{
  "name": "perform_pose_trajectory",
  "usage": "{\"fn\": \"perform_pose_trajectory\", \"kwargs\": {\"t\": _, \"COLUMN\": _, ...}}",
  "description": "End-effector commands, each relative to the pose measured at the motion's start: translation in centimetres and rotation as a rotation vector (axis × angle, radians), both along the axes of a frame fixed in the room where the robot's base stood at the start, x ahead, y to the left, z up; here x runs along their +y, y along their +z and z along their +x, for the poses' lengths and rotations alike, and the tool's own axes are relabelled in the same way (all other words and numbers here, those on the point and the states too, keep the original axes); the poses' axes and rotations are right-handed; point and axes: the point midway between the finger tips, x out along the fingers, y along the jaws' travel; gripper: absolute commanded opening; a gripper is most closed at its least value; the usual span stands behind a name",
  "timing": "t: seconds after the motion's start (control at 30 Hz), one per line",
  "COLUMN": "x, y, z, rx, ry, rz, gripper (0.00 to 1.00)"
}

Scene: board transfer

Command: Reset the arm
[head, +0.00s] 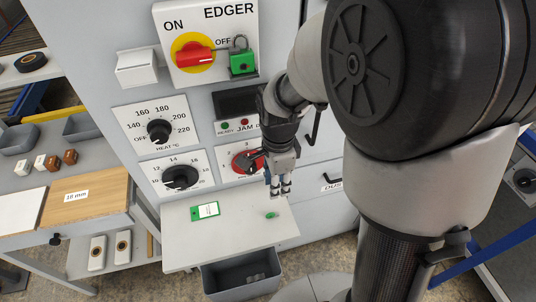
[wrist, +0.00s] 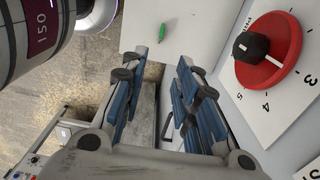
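My gripper (head: 280,188) hangs in front of the grey edger cabinet, just right of and below the red dial (head: 240,163), above the right part of a white shelf. It also shows in the wrist view (wrist: 158,72), where its blue-padded fingers stand apart with nothing between them. The gripper is open and empty. In the wrist view the red dial with a black knob (wrist: 285,40) is to the right of the fingers, apart from them. My arm comes in from the upper right of the head view and hides part of the cabinet.
The white shelf (head: 180,245) holds a green tag (head: 205,211) and a small green piece (head: 271,215). A grey bin (head: 225,285) is below it. The cabinet carries a red switch (head: 194,55), green padlock (head: 242,62) and heat knob (head: 159,131). A side table (head: 110,190) stands left.

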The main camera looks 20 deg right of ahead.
Motion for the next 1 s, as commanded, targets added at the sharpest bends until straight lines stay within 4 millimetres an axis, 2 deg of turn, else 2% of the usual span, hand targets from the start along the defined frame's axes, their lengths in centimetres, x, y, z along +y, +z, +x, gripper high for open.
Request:
{"fn": "perform_pose_trajectory", "kwargs": {"t": 0.23, "x": 0.0, "y": 0.5, "z": -0.1, "rx": -0.008, "ry": 0.022, "rz": 0.000, "gripper": 0.28}}
{"fn": "perform_pose_trajectory", "kwargs": {"t": 0.37, "x": 0.0, "y": 3.0, "z": -1.1, "rx": -0.051, "ry": 0.163, "rz": -0.004, "gripper": 0.28}}
{"fn": "perform_pose_trajectory", "kwargs": {"t": 0.5, "x": 0.0, "y": 7.5, "z": -3.6, "rx": -0.133, "ry": 0.459, "rz": -0.032, "gripper": 0.28}}
{"fn": "perform_pose_trajectory", "kwargs": {"t": 0.7, "x": -0.1, "y": 12.4, "z": -8.5, "rx": -0.240, "ry": 0.932, "rz": -0.122, "gripper": 0.28}}
{"fn": "perform_pose_trajectory", "kwargs": {"t": 0.83, "x": -0.1, "y": 14.2, "z": -11.6, "rx": -0.287, "ry": 1.207, "rz": -0.201, "gripper": 0.28}}
{"fn": "perform_pose_trajectory", "kwargs": {"t": 1.0, "x": -0.1, "y": 15.1, "z": -14.2, "rx": -0.316, "ry": 1.451, "rz": -0.287, "gripper": 0.28}}
